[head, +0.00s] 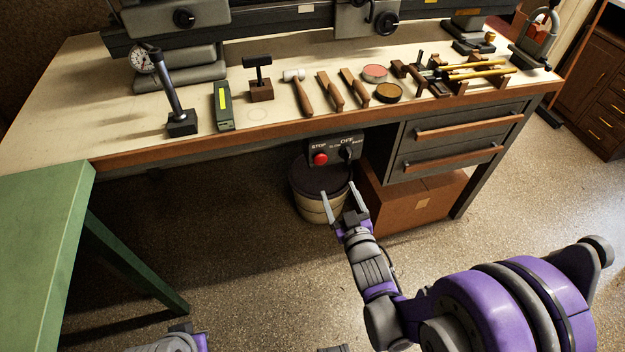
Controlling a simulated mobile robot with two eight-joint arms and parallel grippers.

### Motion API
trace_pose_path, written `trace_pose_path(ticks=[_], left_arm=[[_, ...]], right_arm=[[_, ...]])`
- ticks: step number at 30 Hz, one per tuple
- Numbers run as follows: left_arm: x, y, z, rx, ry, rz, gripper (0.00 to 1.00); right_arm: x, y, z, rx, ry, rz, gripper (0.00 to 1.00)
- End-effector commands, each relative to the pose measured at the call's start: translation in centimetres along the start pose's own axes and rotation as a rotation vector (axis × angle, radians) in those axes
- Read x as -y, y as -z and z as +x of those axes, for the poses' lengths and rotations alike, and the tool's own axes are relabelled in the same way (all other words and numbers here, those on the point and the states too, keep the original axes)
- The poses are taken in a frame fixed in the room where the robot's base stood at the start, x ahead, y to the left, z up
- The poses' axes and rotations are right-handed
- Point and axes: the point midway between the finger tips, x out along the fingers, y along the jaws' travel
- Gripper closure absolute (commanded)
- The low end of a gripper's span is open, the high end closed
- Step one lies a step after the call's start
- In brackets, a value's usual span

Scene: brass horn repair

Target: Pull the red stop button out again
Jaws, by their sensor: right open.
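The red stop button (320,159) sits on the left of a grey switch box (335,149) under the front edge of the workbench. The box is marked STOP and OFF, and a dark knob (346,153) sits to the right of the button. From this view I cannot tell whether the button is pressed in or out. My right gripper (341,200) is open and empty, a little below and in front of the box, with its fingers pointing up toward it. It does not touch the button. My left gripper is not clearly seen.
The workbench (110,110) carries a lathe, a dial gauge stand (175,100) and several hand tools. A bin (318,205) and a cardboard box (415,200) stand beneath it. Drawers (455,140) hang right of the switch box. A green table (40,240) stands at left.

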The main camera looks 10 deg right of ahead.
Motion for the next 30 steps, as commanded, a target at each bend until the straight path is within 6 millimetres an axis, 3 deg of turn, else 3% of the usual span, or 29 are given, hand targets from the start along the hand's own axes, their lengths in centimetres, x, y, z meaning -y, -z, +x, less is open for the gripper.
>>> trace_pose_path(ticks=[1, 8, 21, 30], left_arm=[[0.0, -0.3, 1.2, 0.004, 0.000, 0.000, 1.00], [0.0, -0.4, 1.9, 0.005, 0.000, 0.000, 1.00], [0.0, -0.6, 2.4, 0.006, 0.000, 0.000, 1.00], [0.0, -0.6, 2.6, 0.007, 0.000, 0.000, 1.00]], right_arm=[[0.3, -1.3, 0.5, -0.031, 0.002, -0.006, 0.21], [0.7, -1.5, 1.3, -0.094, 0.006, -0.016, 0.21], [0.8, -0.8, 8.9, -0.091, 0.006, -0.017, 0.21], [0.8, -0.5, 11.4, -0.091, 0.005, -0.015, 0.21]])
